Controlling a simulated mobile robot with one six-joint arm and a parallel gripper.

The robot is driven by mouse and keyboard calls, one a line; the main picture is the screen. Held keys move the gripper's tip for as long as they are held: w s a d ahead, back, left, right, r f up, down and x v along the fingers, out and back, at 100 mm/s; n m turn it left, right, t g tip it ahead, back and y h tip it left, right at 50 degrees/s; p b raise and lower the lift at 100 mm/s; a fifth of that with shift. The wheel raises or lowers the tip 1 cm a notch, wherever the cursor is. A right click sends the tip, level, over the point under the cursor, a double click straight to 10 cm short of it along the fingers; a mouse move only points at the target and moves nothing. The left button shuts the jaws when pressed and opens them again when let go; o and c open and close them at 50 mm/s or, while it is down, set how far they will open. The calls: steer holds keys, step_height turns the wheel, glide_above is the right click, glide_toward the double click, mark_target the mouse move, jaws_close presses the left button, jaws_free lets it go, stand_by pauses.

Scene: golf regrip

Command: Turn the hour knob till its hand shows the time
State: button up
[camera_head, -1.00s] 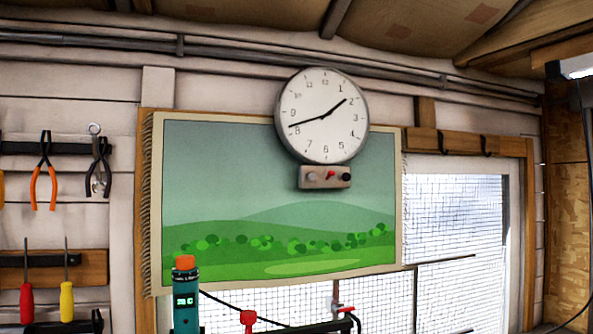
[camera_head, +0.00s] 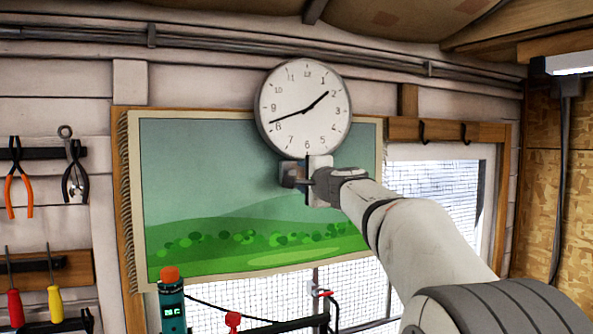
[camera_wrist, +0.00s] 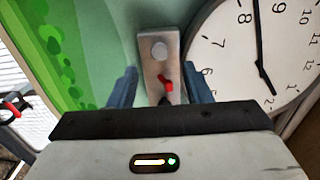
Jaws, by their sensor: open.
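The round white clock (camera_head: 303,110) hangs on the wall; its short hand points near 2 and its long hand between 8 and 9. Below it is a small grey control box (camera_head: 287,168), partly hidden by my gripper (camera_head: 308,182). In the wrist view the box (camera_wrist: 150,72) carries a pale grey knob (camera_wrist: 160,50), a red lever (camera_wrist: 166,84) and a dark knob (camera_wrist: 166,100) mostly hidden by my gripper's body. My gripper (camera_wrist: 161,78) is open, its blue fingers on either side of the box. I cannot tell whether they touch it.
A green landscape hanging (camera_head: 210,190) lies behind the box. Pliers (camera_head: 72,170) and screwdrivers (camera_head: 54,290) hang at left. A teal bottle-shaped device (camera_head: 173,305) with an orange top stands below. A meshed window (camera_head: 440,200) is at right.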

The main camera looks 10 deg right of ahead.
mark_target(293, 174)
steer(key=w+p, duration=0.1)
steer(key=w, duration=0.1)
steer(key=w+a+p, duration=0.1)
steer(key=w, duration=0.2)
steer(key=shift+w+a, duration=0.1)
steer(key=shift+w, duration=0.15)
steer(key=shift+c, duration=0.4)
steer(key=shift+f, duration=0.1)
steer(key=c, duration=0.9)
